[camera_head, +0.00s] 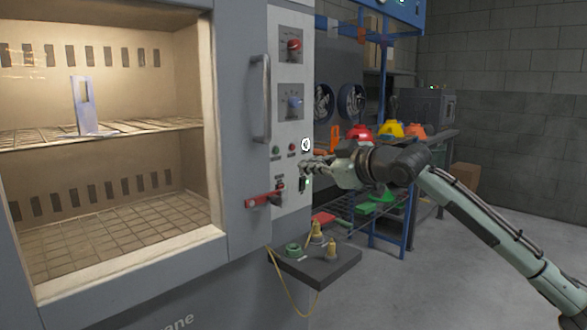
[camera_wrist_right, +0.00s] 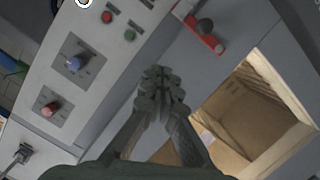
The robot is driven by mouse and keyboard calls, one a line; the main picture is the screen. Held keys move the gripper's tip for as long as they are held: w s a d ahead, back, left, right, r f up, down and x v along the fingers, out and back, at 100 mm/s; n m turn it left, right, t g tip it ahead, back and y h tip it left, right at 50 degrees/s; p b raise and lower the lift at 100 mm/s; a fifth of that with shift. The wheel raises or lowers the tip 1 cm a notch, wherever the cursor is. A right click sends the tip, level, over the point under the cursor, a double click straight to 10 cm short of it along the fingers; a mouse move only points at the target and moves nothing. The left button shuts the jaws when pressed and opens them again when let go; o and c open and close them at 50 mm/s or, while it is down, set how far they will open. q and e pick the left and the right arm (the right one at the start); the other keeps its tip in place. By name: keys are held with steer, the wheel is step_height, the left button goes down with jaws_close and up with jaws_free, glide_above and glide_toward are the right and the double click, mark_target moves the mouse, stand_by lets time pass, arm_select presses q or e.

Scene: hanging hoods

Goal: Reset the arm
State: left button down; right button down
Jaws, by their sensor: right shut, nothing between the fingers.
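My right arm comes in from the right in the head view. Its gripper (camera_head: 308,167) is in front of the oven's control panel (camera_head: 291,75), near the small buttons. The right wrist view shows the same gripper (camera_wrist_right: 160,78) with its fingers together and nothing between them. The panel and its blue and red knobs lie behind it there. I cannot tell from these views how far the fingertips are from the panel. My left gripper is not in view.
The oven (camera_head: 236,150) stands open at the left with a bluish upright piece (camera_head: 83,107) on its upper shelf. A red lever (camera_head: 264,199) and a vertical handle (camera_head: 261,98) stick out. A dark low platform (camera_head: 335,268) holds brass pieces. Hard hats (camera_head: 391,129) sit behind.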

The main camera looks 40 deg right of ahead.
steer(key=s+d+f+m+g+h, duration=0.1)
steer(key=d+f+m+g, duration=0.1)
steer(key=f, duration=0.9)
steer(key=s+d+f+m+g+h, duration=0.1)
steer(key=d+f+g, duration=0.1)
steer(key=f, duration=0.8)
steer(key=s+a+f+m+g, duration=0.1)
steer(key=s+a+f+g, duration=0.15)
steer(key=f, duration=0.65)
steer(key=s+a+f+g, duration=0.1)
steer(key=s+f, duration=0.2)
steer(key=f, duration=0.7)
steer(key=s+a+f+g, duration=0.2)
steer(key=s+a+f, duration=0.6)
steer(key=a+f, duration=0.3)
steer(key=s+a+f+g+y, duration=0.1)
steer(key=s+a+f+g, duration=0.2)
steer(key=s+a+f, duration=0.6)
steer(key=a+f, duration=0.3)
steer(key=shift+f, duration=0.35)
steer(key=shift+y, duration=0.3)
